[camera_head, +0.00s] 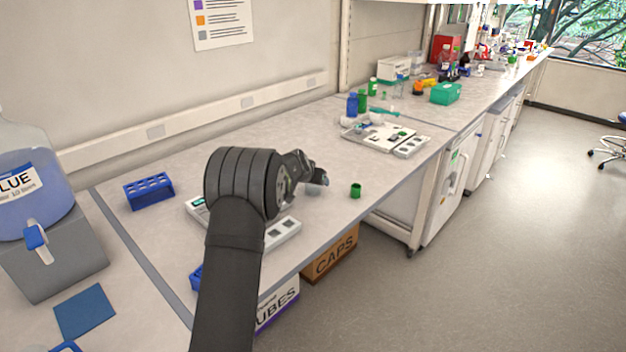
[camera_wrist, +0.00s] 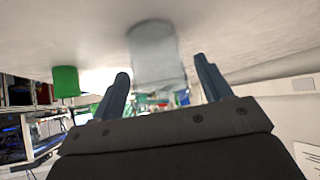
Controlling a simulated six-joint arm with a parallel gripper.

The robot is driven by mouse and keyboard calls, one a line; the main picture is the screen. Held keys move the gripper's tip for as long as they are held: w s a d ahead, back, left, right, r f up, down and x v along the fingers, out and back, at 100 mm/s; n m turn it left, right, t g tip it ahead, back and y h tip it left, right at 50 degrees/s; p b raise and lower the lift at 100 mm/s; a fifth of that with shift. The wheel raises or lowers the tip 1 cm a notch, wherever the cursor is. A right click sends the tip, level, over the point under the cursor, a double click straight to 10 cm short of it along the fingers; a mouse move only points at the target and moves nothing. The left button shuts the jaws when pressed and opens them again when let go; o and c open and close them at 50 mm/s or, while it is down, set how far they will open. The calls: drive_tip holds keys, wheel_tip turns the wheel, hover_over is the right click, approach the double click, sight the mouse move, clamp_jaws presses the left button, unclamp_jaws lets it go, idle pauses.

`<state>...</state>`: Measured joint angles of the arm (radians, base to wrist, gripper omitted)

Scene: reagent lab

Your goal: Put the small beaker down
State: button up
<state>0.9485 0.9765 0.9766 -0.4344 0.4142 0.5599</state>
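The small beaker (camera_wrist: 156,52) is clear grey glass. In the wrist view, which shows the bench upside down, it appears to stand upright on the bench top. My gripper (camera_wrist: 162,80) is open, with one finger on each side of the beaker and a small gap showing on both sides. In the head view my gripper (camera_head: 318,178) is low over the bench near its front edge. The beaker (camera_head: 313,190) shows there only as a pale patch under the fingers, partly hidden by them.
A green cap (camera_head: 356,190) sits on the bench just right of the beaker. A blue tube rack (camera_head: 149,191) stands at the left. A white device (camera_head: 283,235) is partly behind my arm. A white tray (camera_head: 365,137) lies farther back. Bench between is clear.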

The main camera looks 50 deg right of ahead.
drive_tip(key=shift+a+r, duration=0.15)
drive_tip(key=shift+r, duration=0.2)
drive_tip(key=v, duration=1.1)
drive_tip(key=shift+s+a+r, duration=0.15)
drive_tip(key=shift+a+r, duration=0.05)
drive_tip(key=x, duration=1.2)
drive_tip(key=shift+f, duration=0.4)
wheel_tip(320, 180, up, 3)
drive_tip(key=shift+f, duration=0.1)
drive_tip(key=shift+r, duration=0.5)
